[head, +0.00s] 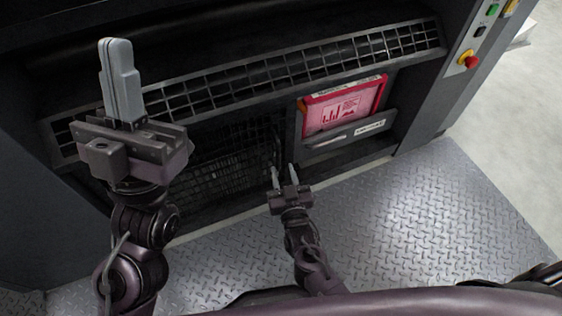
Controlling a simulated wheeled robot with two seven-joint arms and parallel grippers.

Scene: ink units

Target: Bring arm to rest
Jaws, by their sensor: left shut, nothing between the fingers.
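My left gripper (120,75) is raised at the left, its two grey fingers pressed together and pointing up the picture, with nothing between them. It is in front of the dark machine and covers part of the grille's left end. My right gripper (283,176) is low in the middle, in front of the machine's lower opening. Its two thin fingers are apart, and I see nothing between them.
The dark machine has a long slotted grille (260,92) and a wire-mesh area below it. A red-framed panel (343,108) sits in a holder with a white label (370,127). A red emergency knob (470,61) is at upper right. The diamond-plate floor (430,215) is clear.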

